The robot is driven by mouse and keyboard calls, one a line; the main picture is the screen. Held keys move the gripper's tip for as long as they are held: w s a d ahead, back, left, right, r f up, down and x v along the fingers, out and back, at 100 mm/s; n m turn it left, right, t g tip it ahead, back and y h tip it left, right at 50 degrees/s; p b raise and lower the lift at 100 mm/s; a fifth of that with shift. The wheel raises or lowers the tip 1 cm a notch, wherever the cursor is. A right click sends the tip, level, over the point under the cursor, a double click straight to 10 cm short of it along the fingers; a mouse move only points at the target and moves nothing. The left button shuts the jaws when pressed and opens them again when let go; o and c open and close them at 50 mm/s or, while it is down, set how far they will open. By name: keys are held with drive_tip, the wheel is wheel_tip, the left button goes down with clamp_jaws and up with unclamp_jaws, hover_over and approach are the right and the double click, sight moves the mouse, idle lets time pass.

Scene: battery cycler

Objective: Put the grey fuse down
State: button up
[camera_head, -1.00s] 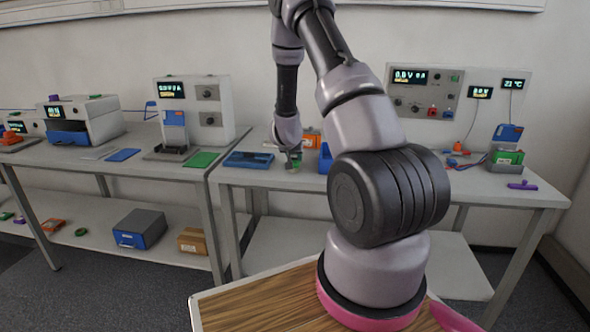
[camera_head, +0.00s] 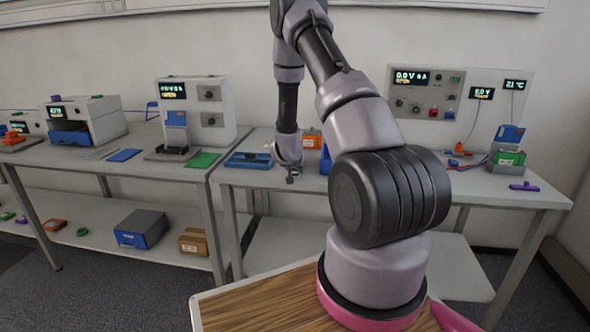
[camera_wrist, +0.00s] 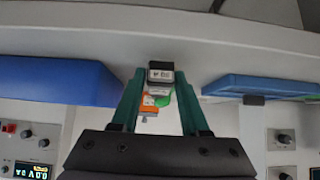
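The grey fuse (camera_wrist: 160,74) is a small dark grey block with a pale label. In the wrist view it sits between the tips of the green fingers of my gripper (camera_wrist: 160,82), which look closed against both its sides. In the head view my gripper (camera_head: 291,175) is low over the left part of the right bench (camera_head: 385,188). The fuse is too small there to make out clearly, and I cannot tell whether it touches the bench top.
A blue tray (camera_head: 249,160) lies left of my gripper, and a blue box (camera_head: 325,160) stands close on its right. An orange block (camera_head: 311,139) is behind. A green-and-blue device (camera_head: 507,150) and a purple piece (camera_head: 524,187) are farther right. The bench middle is clear.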

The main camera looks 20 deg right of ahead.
drive_tip(key=shift+o, duration=0.6)
